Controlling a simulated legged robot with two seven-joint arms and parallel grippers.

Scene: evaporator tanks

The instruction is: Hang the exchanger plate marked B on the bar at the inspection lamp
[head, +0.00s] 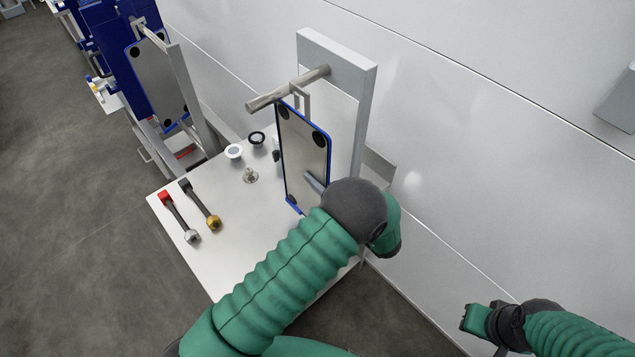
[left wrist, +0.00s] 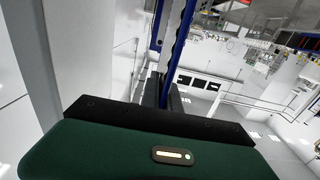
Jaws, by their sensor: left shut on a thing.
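A metal exchanger plate (head: 303,150) with a blue rim and black corner holes stands upright beside the lamp panel (head: 345,100). Its square top hook (head: 301,97) overlaps the grey bar (head: 270,98); I cannot tell whether the bar bears its weight. No letter B is readable. My left gripper (head: 314,183) is shut on the plate at its lower right, partly hidden by my wrist. In the left wrist view the plate's blue edge (left wrist: 181,40) rises from between the dark fingers (left wrist: 168,92). My right gripper (head: 484,322) is low at the right, its jaws unclear.
Another plate (head: 158,82) hangs on a stand at the left. The white table (head: 225,255) holds a red-ended tool (head: 178,215), a yellow-ended tool (head: 200,205), a white round fitting (head: 234,152), a black one (head: 257,138) and a metal fitting (head: 250,176). A white wall (head: 480,150) runs behind.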

